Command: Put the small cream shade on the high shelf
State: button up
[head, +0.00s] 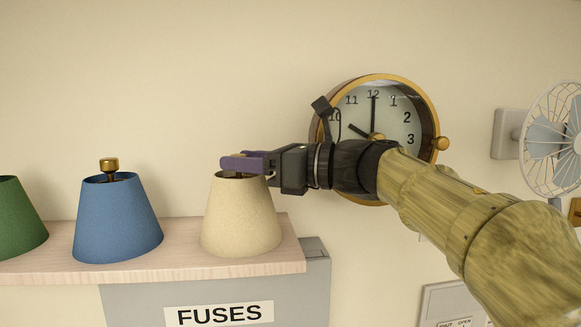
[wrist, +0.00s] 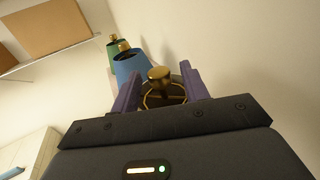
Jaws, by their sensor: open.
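The small cream shade (head: 242,220) stands upright near the right end of a pale wooden shelf (head: 150,265) in the head view. My gripper (head: 232,163) reaches in from the right, level, at the shade's top. In the wrist view its two purple fingers are open, with the shade's brass knob (wrist: 160,74) between them and a gap on each side. Below the knob, part of the shade's top ring shows; the fingers and palm hide most of the shade there. In the head view the fingers cover the knob.
A blue shade (head: 117,220) and a green shade (head: 18,218) stand to the left on the same shelf. A grey fuse box (head: 315,275) is below. A wall clock (head: 400,110) hangs behind my arm, with a fan (head: 555,140) farther right. Another shelf with cardboard boxes (wrist: 45,35) shows in the wrist view.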

jog(key=b+v, duration=0.4)
jog(key=v, duration=0.6)
jog(key=shift+s+d, duration=0.2)
jog(key=shift+d, duration=0.05)
jog(key=shift+w, duration=0.1)
